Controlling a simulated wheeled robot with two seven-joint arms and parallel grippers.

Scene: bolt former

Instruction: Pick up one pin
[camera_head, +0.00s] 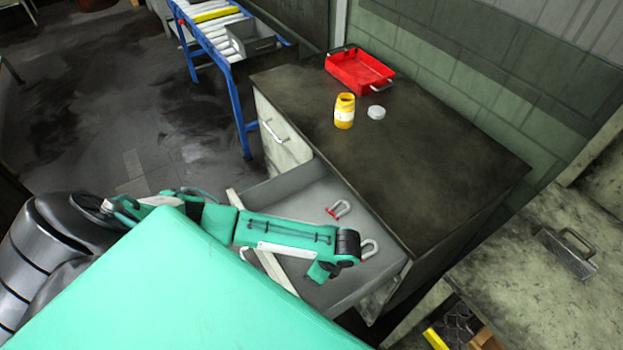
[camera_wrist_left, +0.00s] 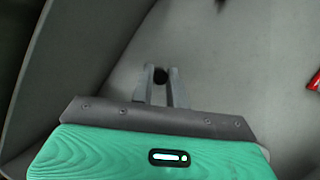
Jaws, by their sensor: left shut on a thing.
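My left gripper (camera_wrist_left: 161,76) points down into the open grey drawer. Its two fingers are shut on a small dark round thing (camera_wrist_left: 160,75), which I cannot clearly identify as a pin. In the head view the fingertips are hidden, and the left wrist (camera_head: 346,246) is over the drawer's front part. A grey shackle with a red part (camera_head: 338,209) lies in the drawer behind my arm. A second grey metal loop (camera_head: 370,247) shows just right of my wrist. A red piece (camera_wrist_left: 314,84) shows at the right edge of the wrist view. My right gripper is not in view.
The drawer (camera_head: 300,190) sticks out from a dark-topped workbench (camera_head: 430,150). On the bench are a yellow jar (camera_head: 344,110), a grey lid (camera_head: 376,112) and a red tray (camera_head: 358,72). A blue-framed conveyor (camera_head: 235,75) stands behind. The drawer walls are close around my gripper.

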